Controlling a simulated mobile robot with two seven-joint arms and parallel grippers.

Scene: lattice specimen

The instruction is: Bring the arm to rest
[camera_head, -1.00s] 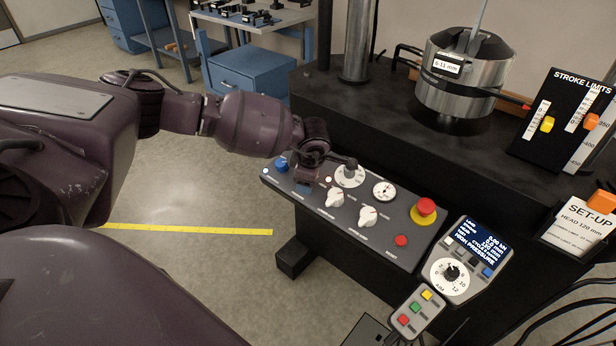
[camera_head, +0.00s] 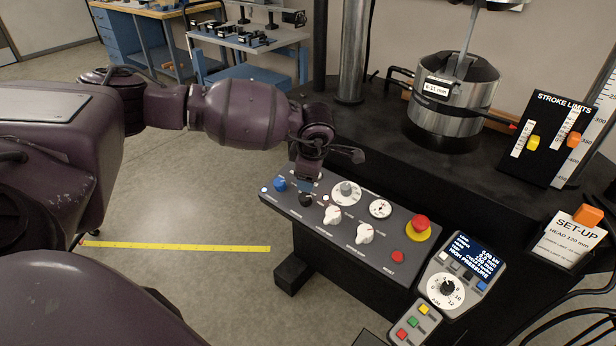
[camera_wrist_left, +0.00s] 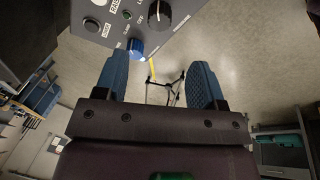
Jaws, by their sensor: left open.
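My left arm reaches in from the left in the head view, and its gripper (camera_head: 307,183) hangs over the upper left part of the grey control panel (camera_head: 285,207). In the left wrist view the gripper's two blue fingers (camera_wrist_left: 164,88) are apart with nothing between them. A blue knob (camera_wrist_left: 136,47) and a black knob (camera_wrist_left: 160,14) on the panel lie beyond the fingers. In the head view the blue knob (camera_head: 280,184) is left of the gripper. I cannot tell the exact height above the panel. My right gripper is not in view.
The panel also carries white knobs (camera_head: 332,215) and a red button on a yellow base (camera_head: 418,226). A display unit (camera_head: 459,270) stands to its right. A steel cylinder (camera_head: 450,105) stands on the black machine bed behind. Open floor with yellow tape (camera_head: 180,246) lies left.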

